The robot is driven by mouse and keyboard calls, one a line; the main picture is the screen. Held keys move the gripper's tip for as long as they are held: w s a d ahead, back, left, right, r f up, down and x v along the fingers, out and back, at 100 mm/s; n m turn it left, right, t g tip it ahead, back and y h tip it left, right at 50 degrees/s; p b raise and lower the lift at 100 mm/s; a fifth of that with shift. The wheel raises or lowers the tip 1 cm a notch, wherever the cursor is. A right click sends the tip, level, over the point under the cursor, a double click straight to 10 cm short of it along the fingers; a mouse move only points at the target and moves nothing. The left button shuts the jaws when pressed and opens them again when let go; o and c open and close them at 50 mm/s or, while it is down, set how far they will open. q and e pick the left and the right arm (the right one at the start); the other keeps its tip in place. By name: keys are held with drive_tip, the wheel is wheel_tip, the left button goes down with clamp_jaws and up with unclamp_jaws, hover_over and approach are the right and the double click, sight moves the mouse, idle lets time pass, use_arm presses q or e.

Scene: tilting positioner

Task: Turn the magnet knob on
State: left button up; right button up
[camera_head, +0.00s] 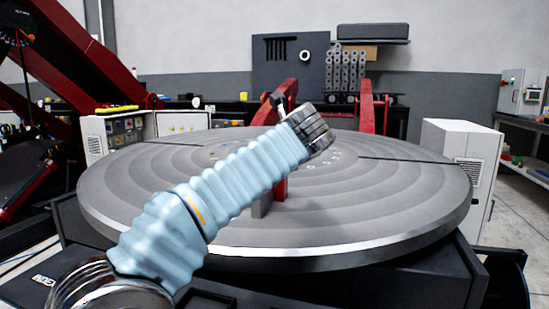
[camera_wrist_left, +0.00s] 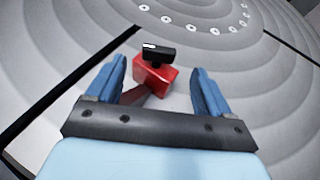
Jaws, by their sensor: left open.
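In the left wrist view a black knob (camera_wrist_left: 154,51) with a pale mark on one end sits on a red block (camera_wrist_left: 152,76) above the grey round table. My left gripper (camera_wrist_left: 158,69) is open, with one blue finger on each side of the red block. The fingers look apart from it, and the knob lies beyond their tips. In the head view my left gripper (camera_head: 319,130) hangs over the table, and my pale blue arm hides much of what lies behind it. A red part (camera_head: 281,188) shows just below the arm. My right gripper is out of view.
The large ringed turntable (camera_head: 400,215) fills the middle, with slots and a ring of holes. Red uprights (camera_head: 367,107) stand behind it. A grey cabinet (camera_head: 458,150) is at the right, and control boxes (camera_head: 116,135) stand at the left. The table's right side is clear.

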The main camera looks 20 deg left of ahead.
use_arm(q)
drive_tip(key=p+x, duration=0.1)
drive_tip(key=x, duration=0.7)
drive_tip(key=shift+w+a, duration=0.2)
drive_tip(key=c, duration=1)
drive_tip(key=m+t+h, duration=0.1)
drive_tip(key=m+h, duration=0.2)
drive_tip(key=shift+a+h, duration=0.1)
drive_tip(key=shift+h, duration=0.2)
drive_tip(key=shift+m+t+h, duration=0.3)
drive_tip(key=shift+m+h, duration=1)
drive_tip(key=shift+h, duration=0.3)
